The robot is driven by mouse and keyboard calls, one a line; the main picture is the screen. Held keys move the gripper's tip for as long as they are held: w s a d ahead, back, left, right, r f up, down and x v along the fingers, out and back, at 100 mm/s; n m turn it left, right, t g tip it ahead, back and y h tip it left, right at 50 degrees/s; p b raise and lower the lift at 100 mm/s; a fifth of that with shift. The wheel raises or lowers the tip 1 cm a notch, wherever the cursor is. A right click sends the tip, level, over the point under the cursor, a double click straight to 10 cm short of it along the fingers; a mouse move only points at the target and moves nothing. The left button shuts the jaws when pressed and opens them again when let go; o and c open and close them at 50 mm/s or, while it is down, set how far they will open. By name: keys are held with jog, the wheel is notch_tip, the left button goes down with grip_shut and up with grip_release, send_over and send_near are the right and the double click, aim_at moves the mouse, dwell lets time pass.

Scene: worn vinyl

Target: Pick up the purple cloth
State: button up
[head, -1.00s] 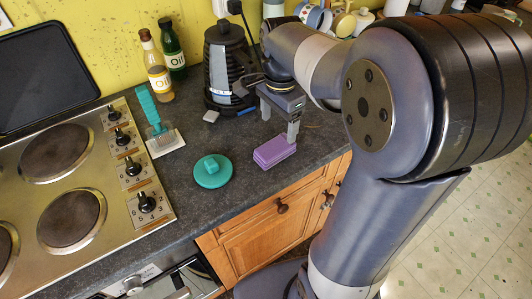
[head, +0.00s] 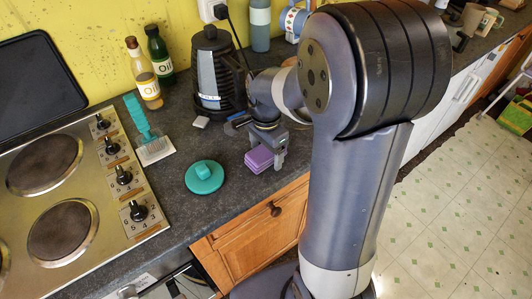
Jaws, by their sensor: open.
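The purple cloth (head: 259,159) is a small folded stack lying on the dark counter, near its front edge. My gripper (head: 266,161) is directly at the cloth, pointing down with its fingers low by the counter. One finger shows just right of the cloth and the other stands at its far left side. The jaws are open, with the cloth between or just under them. I cannot tell whether the fingers touch it.
A teal round lid (head: 204,177) lies left of the cloth. A teal brush (head: 139,117) on a white pad, two oil bottles (head: 146,72), a black kettle (head: 212,68) and a hob (head: 68,185) are nearby. Bare counter (head: 235,207) lies in front of the lid.

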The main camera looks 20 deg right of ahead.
aim_at(266, 150)
jog(key=c, duration=1)
jog(key=shift+r, duration=0.1)
jog(key=shift+c, duration=0.2)
notch_tip(266, 150, up, 10)
jog(key=shift+f, duration=0.1)
jog(key=o, duration=0.4)
jog(key=shift+c, duration=1.6)
